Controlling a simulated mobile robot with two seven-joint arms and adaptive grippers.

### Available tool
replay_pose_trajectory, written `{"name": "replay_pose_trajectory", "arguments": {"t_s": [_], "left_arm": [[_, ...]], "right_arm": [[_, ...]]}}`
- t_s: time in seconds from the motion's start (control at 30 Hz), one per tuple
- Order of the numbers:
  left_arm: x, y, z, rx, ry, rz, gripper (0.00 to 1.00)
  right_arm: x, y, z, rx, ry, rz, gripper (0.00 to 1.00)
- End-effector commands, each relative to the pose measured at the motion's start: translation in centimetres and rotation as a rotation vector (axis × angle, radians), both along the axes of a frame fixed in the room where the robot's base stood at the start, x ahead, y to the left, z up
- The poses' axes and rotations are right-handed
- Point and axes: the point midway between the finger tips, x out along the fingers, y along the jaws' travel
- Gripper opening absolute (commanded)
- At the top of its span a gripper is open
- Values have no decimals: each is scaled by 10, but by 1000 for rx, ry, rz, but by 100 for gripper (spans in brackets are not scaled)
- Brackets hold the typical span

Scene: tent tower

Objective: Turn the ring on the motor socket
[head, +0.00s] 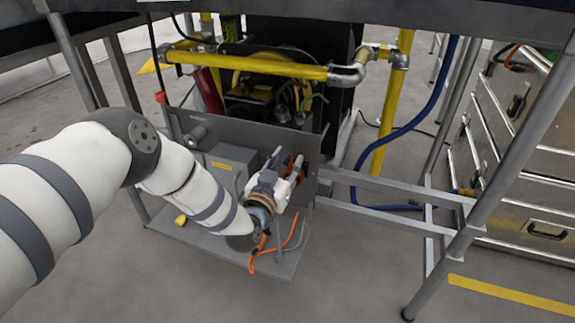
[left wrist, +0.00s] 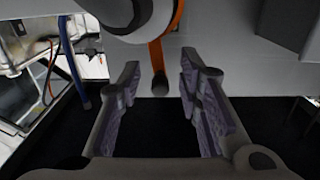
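My left gripper (head: 286,163) reaches in from the left to the grey upright panel (head: 250,134). In the left wrist view the left gripper (left wrist: 160,72) is open, its two purple-padded fingers well apart. A grey-white round socket (left wrist: 135,22) sits on the panel near the top of that view, partly cut off. An orange band (left wrist: 169,44), which looks like the ring, runs along its right side down to a small dark rounded end. That end lies between the fingertips in the picture, with gaps on both sides; contact cannot be seen. In the head view the gripper mostly hides the socket.
A grey box (head: 220,170) is on the panel left of the gripper. An orange cable (head: 270,250) hangs below it. Yellow pipes (head: 250,66) run above the panel. A metal frame (head: 390,190) and silver drawers (head: 520,150) stand right. A yellow strip (head: 510,294) marks the floor.

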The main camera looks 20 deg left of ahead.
Motion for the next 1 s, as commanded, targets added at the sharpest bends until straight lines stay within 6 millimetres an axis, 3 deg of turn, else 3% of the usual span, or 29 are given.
{"name": "replay_pose_trajectory", "arguments": {"t_s": [0.27,0.43,0.63,0.83,1.0], "left_arm": [[4,0,1,0,-1,0,32],[4,0,1,0,-1,0,0],[4,-1,1,8,0,0,0],[4,-10,5,163,-7,-1,0],[3,-10,1,175,-5,1,0]], "right_arm": [[0,0,-1,0,1,0,40],[0,0,-1,0,1,0,40],[0,0,0,0,0,0,40],[3,0,11,0,-14,0,40],[3,0,9,0,-12,0,40]]}}
